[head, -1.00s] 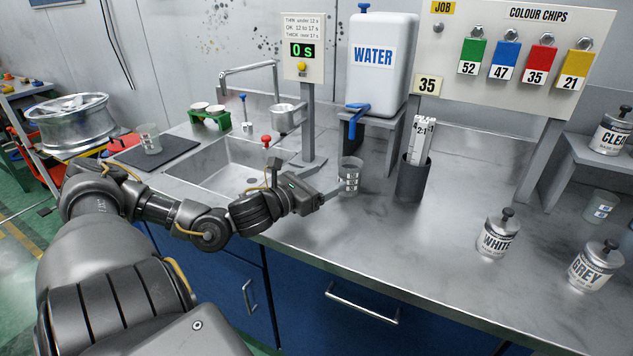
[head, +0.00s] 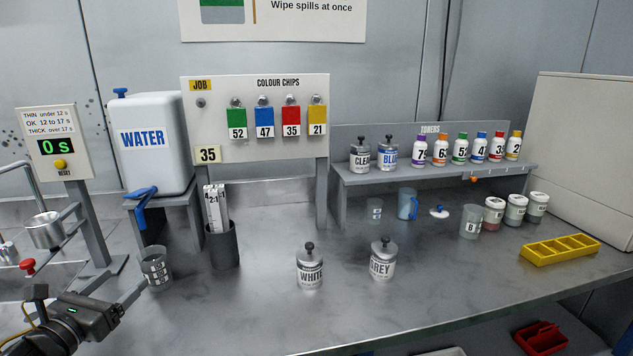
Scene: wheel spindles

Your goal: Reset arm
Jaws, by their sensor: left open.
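My left gripper (head: 126,280) is at the lower left. Its two fingers are spread apart and point toward a clear measuring cup (head: 155,270) with printed marks. The cup stands upright on the counter just beyond the fingertips; one fingertip is close to its near side, and I cannot tell if they touch. Nothing shows held between the fingers. My right gripper is not in view.
A white water tank (head: 152,165) with a blue tap and a holder of paddles (head: 222,245) stand behind. White (head: 310,272) and grey (head: 382,265) tins stand mid-counter. A yellow tray (head: 560,249) lies at right. The front counter is mostly clear.

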